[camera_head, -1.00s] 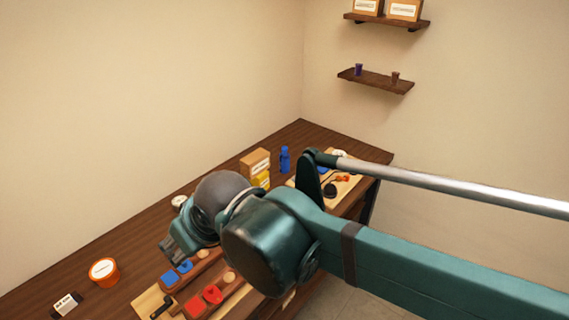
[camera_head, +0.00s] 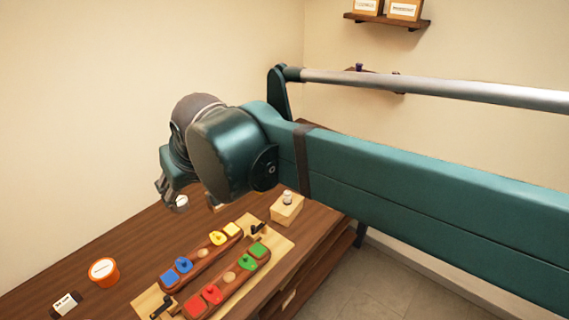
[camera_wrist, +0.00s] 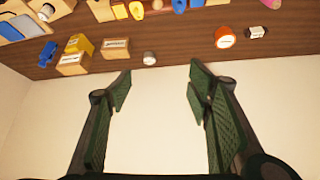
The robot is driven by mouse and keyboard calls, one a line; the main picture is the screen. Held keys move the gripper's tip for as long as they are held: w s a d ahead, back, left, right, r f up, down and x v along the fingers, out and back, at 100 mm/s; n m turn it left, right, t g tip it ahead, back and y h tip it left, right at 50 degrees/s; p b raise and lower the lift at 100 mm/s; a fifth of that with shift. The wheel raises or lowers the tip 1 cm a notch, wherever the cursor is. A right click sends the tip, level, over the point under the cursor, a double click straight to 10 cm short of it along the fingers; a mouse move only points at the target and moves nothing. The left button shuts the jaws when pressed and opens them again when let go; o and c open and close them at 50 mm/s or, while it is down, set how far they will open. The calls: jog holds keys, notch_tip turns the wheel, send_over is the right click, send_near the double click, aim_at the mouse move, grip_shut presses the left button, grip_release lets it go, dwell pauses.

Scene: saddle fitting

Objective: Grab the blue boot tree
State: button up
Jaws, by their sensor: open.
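In the head view two blue pieces, one flat (camera_head: 168,279) and one knobbed (camera_head: 183,265), sit at the near-left end of a long wooden holder. Blue pieces also show at the top edge of the wrist view (camera_wrist: 179,6). A separate upright-looking blue object (camera_wrist: 47,53) stands beside yellow and tan boxes at the wrist view's left; my arm hides it in the head view. I cannot tell which is the boot tree. My gripper (camera_wrist: 160,84) is open and empty, raised above the table's back edge, apart from all of these.
A second holder (camera_head: 232,286) carries red and green pieces. An orange tub (camera_head: 103,272) and a white-labelled block (camera_head: 66,303) lie left. A tan box (camera_wrist: 115,48) and a round white item (camera_wrist: 149,58) are near the wall edge. Bare table (camera_head: 130,245) lies behind the holders.

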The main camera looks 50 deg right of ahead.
jog(key=w+d+r+m+g+h, duration=0.1)
jog(key=w+d+m, duration=0.1)
jog(key=w+d, duration=0.55)
jog(key=w+d+r+m+h, duration=0.15)
jog(key=w+d, duration=0.25)
jog(key=d, duration=0.6)
jog(key=w+d+r+m+g, duration=0.1)
jog(key=w+d+m, duration=0.3)
jog(key=d, duration=0.5)
jog(key=w+d+f+m+g+h+b, duration=0.1)
jog(key=w+d+f, duration=0.15)
jog(key=d, duration=0.85)
jog(key=w+d+f+m, duration=0.1)
jog(key=d+f+m, duration=0.15)
jog(key=d, duration=0.75)
jog(key=w+d+f+g+h+b, duration=0.1)
jog(key=w+d+f, duration=0.15)
jog(key=d, duration=0.85)
notch_tip(320, 180, down, 25)
jog(key=shift+d+r, duration=0.2)
jog(key=shift+d, duration=0.15)
jog(key=shift+s+m, duration=0.1)
jog(key=shift+m, duration=0.2)
jog(key=shift+x, duration=1.3)
